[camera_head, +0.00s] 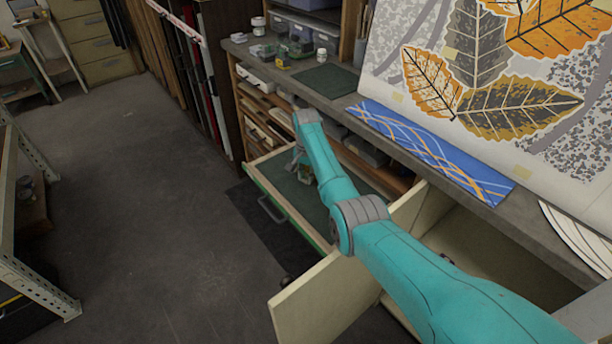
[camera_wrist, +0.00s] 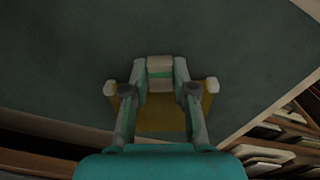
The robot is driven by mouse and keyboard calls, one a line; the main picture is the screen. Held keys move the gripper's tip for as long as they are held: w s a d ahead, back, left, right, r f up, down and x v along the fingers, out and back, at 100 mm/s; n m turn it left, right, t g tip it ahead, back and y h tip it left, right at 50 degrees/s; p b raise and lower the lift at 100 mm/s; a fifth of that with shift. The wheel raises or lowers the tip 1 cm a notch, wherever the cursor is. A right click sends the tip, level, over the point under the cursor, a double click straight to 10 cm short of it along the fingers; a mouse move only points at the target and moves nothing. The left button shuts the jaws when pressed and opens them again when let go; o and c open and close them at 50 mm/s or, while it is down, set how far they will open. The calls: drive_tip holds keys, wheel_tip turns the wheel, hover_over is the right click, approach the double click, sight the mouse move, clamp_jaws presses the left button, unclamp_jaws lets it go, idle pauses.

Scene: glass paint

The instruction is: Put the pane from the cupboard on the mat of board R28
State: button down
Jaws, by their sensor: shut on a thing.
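My gripper (camera_wrist: 160,72) is shut on an amber pane (camera_wrist: 160,115) in the wrist view. Its fingertips close about a small pale and green piece; I cannot tell whether that belongs to the pane. Pale bits show at both ends of the pane. In the head view my gripper (camera_head: 303,172) is partly hidden by my arm, over the pulled-out drawer (camera_head: 262,182) with a dark green bottom. I cannot tell whether the pane touches it. A dark green mat (camera_head: 326,79) lies on the bench. No label R28 can be read. The cupboard (camera_head: 500,262) stands open at the right.
The open cupboard door (camera_head: 325,298) juts out beside the drawer. A blue patterned panel (camera_head: 430,150) and a large leaf picture (camera_head: 490,70) take up the bench right of the mat.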

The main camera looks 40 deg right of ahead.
drive_tip(key=shift+f, duration=0.1)
drive_tip(key=c, duration=0.9)
unclamp_jaws()
drive_tip(key=shift+c, duration=0.2)
wheel_tip(320, 180, up, 12)
